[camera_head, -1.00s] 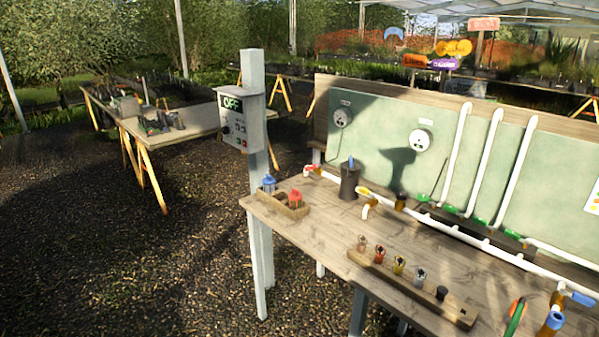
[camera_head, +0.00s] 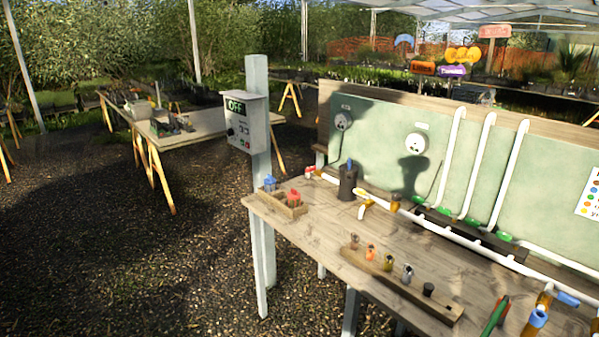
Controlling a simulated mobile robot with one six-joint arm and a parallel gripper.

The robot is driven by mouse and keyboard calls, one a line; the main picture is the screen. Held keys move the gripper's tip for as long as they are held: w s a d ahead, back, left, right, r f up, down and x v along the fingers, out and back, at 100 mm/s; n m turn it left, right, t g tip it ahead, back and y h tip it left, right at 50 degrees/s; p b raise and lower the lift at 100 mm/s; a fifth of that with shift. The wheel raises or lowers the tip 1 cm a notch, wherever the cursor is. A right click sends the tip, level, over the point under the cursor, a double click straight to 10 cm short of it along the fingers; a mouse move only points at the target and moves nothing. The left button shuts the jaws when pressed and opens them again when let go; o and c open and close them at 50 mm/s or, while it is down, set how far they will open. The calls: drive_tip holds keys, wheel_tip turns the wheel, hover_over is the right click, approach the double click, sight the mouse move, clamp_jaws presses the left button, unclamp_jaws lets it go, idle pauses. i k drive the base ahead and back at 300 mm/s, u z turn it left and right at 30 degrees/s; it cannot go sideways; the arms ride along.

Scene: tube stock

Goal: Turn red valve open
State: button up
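A small red valve handle (camera_head: 309,170) sits at the left end of the white pipe (camera_head: 331,179), near the back left corner of the wooden bench (camera_head: 330,235). It is small in the picture, and I cannot tell how its handle is turned. A yellow valve handle (camera_head: 367,203) sits farther right on the pipework. A dark canister (camera_head: 347,183) with a blue top stands between them. My gripper is not in view.
A control box (camera_head: 245,123) reading OFF hangs on a white post (camera_head: 257,75) left of the bench. A wooden rack (camera_head: 411,290) with several small fittings lies along the front edge. Blue-capped orange fittings (camera_head: 537,318) stand at the right. Gravel (camera_head: 140,255) at left is clear.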

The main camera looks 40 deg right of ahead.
sight(313, 167)
drive_tip(key=z, duration=0.15)
drive_tip(key=i, duration=0.95)
drive_tip(key=u, duration=0.1)
